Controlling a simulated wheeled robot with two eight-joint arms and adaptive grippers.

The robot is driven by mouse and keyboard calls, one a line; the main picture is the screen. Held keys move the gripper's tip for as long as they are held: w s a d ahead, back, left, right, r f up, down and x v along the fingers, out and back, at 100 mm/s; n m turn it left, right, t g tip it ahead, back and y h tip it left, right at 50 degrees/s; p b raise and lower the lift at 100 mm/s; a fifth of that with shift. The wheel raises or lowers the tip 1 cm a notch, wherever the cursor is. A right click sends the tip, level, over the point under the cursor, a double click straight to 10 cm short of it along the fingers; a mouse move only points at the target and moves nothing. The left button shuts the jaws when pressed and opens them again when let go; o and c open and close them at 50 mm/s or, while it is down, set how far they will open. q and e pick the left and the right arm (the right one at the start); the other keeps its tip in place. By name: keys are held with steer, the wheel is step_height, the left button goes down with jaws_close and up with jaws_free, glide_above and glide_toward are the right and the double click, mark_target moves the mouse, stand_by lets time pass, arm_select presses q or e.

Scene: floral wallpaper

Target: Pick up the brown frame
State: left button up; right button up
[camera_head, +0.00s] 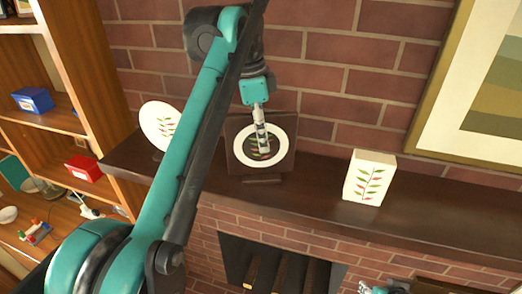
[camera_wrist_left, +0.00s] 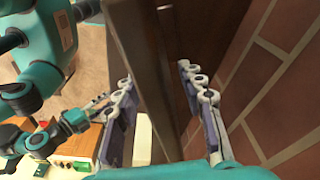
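The brown frame (camera_head: 237,160) stands upright on the dark mantel shelf (camera_head: 320,192), against the brick wall. It has a white ring around a leaf picture. My left gripper (camera_head: 263,143) is at the frame, covering part of its picture in the head view. In the left wrist view the gripper (camera_wrist_left: 158,90) is open, with one finger on each side of the brown frame (camera_wrist_left: 142,55), seen edge-on. I cannot tell whether either finger touches it. My right gripper (camera_head: 385,287) shows only partly at the bottom edge of the head view; its fingers are unclear.
A white oval plate (camera_head: 158,124) stands left of the frame, partly behind my left arm. A cream block with a leaf print (camera_head: 369,178) stands to the right. Bare shelf lies between frame and block. A large picture (camera_head: 480,90) hangs at right; a wooden bookcase (camera_head: 95,90) is at left.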

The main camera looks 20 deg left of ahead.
mark_target(263, 171)
arm_select(q)
steer(key=shift+w+d+f, duration=0.15)
steer(key=shift+f, duration=1.4)
steer(key=shift+f, duration=0.2)
jaws_close()
